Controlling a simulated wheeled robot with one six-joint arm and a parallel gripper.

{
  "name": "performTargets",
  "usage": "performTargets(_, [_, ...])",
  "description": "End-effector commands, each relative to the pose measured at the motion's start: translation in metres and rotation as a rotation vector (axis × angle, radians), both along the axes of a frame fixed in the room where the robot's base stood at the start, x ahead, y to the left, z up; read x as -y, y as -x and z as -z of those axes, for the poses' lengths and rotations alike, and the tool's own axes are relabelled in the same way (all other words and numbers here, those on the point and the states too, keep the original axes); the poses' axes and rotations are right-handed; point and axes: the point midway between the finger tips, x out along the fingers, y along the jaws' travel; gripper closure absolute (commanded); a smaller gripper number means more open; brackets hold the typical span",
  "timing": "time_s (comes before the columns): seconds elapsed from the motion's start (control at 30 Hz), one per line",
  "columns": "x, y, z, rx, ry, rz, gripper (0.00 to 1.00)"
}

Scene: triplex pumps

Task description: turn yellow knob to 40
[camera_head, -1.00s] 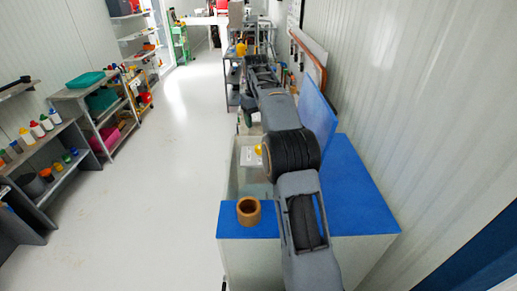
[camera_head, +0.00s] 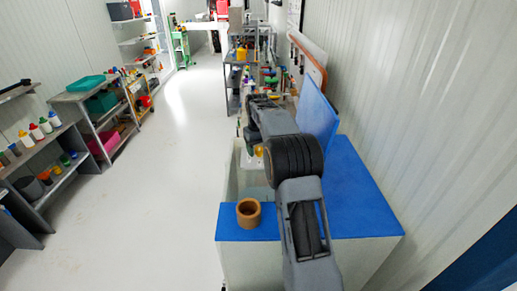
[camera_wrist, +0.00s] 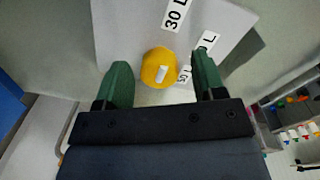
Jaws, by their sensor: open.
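The yellow knob (camera_wrist: 159,66) has a white pointer mark and sits on a pale panel (camera_wrist: 120,30) with black-on-white labels. One label (camera_wrist: 175,14) reads "30 L"; two others beside the knob are partly hidden by the right finger. In the head view the knob (camera_head: 259,151) shows small beside my arm. My gripper (camera_wrist: 160,82) is open. Its two green fingers stand on either side of the knob in the wrist view, with visible gaps on both sides. The distance in depth to the knob is hard to tell.
A blue-topped bench (camera_head: 350,200) carries a brown ring-shaped cup (camera_head: 248,212) at its near left corner. An upright blue panel (camera_head: 316,112) stands right of my arm. Shelves with bottles (camera_head: 45,125) line the left wall. The floor between is clear.

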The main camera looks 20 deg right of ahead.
Motion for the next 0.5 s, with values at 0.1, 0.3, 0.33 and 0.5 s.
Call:
performTargets(0.1, [0.0001,0.0,0.0001,0.0,0.0,0.0,0.37])
performTargets(0.3, [0.0,0.0,0.0,0.0,0.0,0.0,0.5])
performTargets(0.33, [0.0001,0.0,0.0,0.0,0.0,0.0,0.53])
performTargets(0.5, [0.0,-0.0001,-0.0001,0.0,0.0,0.0,0.69])
